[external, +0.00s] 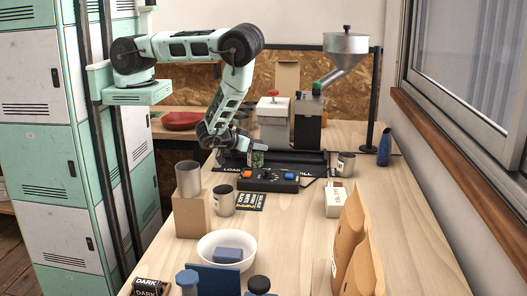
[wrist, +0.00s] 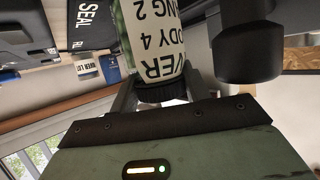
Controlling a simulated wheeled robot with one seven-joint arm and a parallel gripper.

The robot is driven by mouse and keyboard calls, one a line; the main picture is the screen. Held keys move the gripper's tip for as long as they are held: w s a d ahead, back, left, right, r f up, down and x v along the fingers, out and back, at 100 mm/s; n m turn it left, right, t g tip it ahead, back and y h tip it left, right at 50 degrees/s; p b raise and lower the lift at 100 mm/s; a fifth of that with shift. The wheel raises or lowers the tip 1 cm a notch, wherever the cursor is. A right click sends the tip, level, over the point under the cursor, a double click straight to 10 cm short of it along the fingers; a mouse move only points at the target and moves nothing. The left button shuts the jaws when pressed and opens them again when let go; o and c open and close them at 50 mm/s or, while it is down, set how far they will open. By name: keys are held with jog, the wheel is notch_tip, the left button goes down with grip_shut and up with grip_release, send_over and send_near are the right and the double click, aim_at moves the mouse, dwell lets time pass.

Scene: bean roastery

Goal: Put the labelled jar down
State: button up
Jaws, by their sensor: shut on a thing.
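My gripper (external: 250,147) reaches down over the far middle of the wooden table (external: 310,240). It is shut on the labelled jar (wrist: 152,38), which has a white label with black print, some green beside it and a black ribbed lid (wrist: 163,92). In the wrist view the jar sits between the two fingers of my gripper (wrist: 160,82), its print upside down. In the external view the small green jar (external: 257,159) shows just behind a black box with buttons (external: 268,180). I cannot tell whether its base touches anything.
A black lettered mat (external: 315,168) lies behind the button box. A grinder with a metal hopper (external: 346,44) stands behind. A white bowl (external: 208,245) and brown bags (external: 350,245) are nearer.

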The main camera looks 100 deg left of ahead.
jog(key=shift+f, duration=0.2)
jog(key=o, duration=1.1)
jog(key=shift+r, duration=0.15)
